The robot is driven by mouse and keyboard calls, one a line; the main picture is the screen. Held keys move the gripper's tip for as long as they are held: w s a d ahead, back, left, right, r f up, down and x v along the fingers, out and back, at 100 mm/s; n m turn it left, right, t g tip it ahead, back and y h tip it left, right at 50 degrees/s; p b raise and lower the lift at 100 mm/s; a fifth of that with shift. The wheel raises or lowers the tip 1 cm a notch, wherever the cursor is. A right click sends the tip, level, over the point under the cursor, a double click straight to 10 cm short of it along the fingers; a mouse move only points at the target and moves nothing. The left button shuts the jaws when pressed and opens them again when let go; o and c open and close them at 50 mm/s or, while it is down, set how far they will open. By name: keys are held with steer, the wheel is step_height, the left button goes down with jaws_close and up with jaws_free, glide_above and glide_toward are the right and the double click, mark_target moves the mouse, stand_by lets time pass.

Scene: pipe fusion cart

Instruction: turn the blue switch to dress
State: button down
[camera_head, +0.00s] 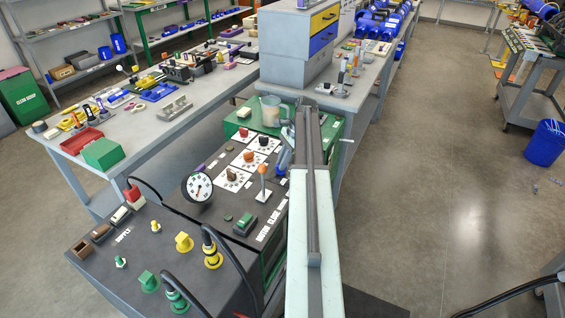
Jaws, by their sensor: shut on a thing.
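The blue switch (284,158) shows as a small blue piece at the right side of the cart's dark control panel, just left of my arm. My gripper (289,138) is at the far end of my arm, over the panel's right edge, and is shut on the blue switch. My arm hides most of the gripper and part of the switch. The switch's label and the word dress cannot be read from here, so its setting cannot be told.
White dial plates with dark and orange knobs (248,157) lie left of my gripper. An orange-topped lever (262,172) stands close by, with a round gauge (197,187) further left. A clear jug (270,110) stands behind on a green surface.

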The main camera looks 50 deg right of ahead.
steer(key=c, duration=1.4)
jaws_free()
steer(key=shift+d, duration=0.1)
steer(key=p+v, duration=0.7)
steer(key=shift+d+r, duration=0.15)
steer(key=shift+r, duration=0.2)
